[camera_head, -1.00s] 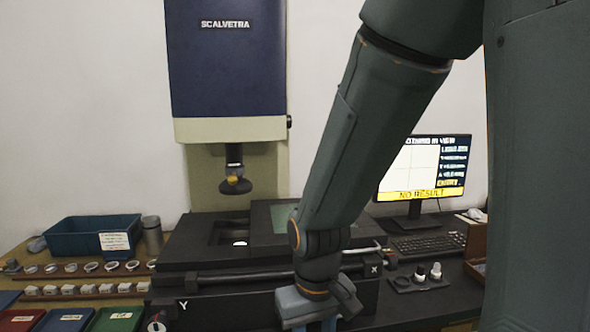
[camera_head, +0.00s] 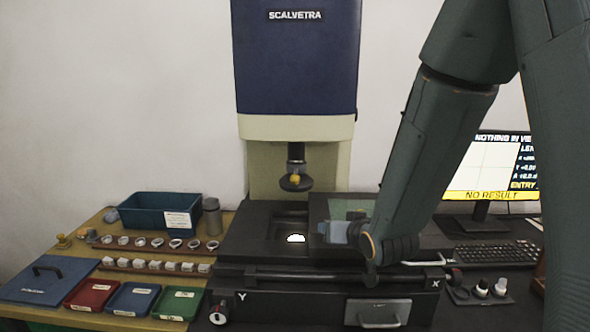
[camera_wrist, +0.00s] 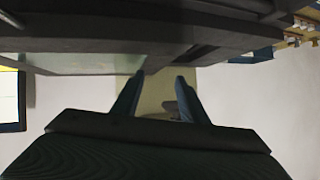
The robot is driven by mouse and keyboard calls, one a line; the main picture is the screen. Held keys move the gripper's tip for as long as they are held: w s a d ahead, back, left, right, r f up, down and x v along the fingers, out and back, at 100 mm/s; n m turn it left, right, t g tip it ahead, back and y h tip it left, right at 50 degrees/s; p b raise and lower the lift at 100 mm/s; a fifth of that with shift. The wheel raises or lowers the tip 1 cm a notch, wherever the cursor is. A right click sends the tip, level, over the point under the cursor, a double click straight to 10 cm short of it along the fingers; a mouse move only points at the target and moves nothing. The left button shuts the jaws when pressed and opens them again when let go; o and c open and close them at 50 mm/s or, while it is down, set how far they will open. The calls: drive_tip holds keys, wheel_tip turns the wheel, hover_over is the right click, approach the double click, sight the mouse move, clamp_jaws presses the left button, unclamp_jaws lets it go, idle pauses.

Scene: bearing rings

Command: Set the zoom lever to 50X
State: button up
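The zoom lever shows as a small yellow knob (camera_head: 294,180) on the dark lens (camera_head: 297,155) under the blue SCALVETRA head. Its setting is too small to read. My gripper (camera_head: 322,231) is low over the right part of the stage, pointing left, below and to the right of the knob and apart from it. In the wrist view my gripper (camera_wrist: 160,78) has its two fingers spread with nothing held between them. A dark shape by the right finger there is too unclear to name.
The dark stage (camera_head: 254,222) has a bright spot in its opening. The monitor (camera_head: 487,165) reads NO RESULT at right, behind my arm. A blue bin (camera_head: 150,212), rows of rings and blocks, and coloured trays (camera_head: 132,299) fill the left bench.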

sight(297, 180)
drive_tip(key=a+r+t+y+p, duration=0.1)
drive_tip(key=a+r, duration=0.1)
drive_tip(key=r, duration=0.1)
drive_tip(key=w+a+r+t+y, duration=0.1)
drive_tip(key=a+r+t+y, duration=0.1)
drive_tip(key=a+r, duration=0.1)
drive_tip(key=a+r+t+y+p, duration=0.1)
drive_tip(key=a+r, duration=0.1)
drive_tip(key=r, duration=0.2)
drive_tip(key=shift+w+a+r+t+p, duration=0.15)
drive_tip(key=shift+w+t+p, duration=0.15)
drive_tip(key=shift+w+p, duration=0.1)
drive_tip(key=p+x, duration=0.2)
drive_tip(key=x, duration=0.5)
drive_tip(key=shift+w+a, duration=0.15)
drive_tip(key=shift+w, duration=0.1)
drive_tip(key=shift+r+n, duration=0.1)
drive_tip(key=shift+n, duration=0.2)
clamp_jaws()
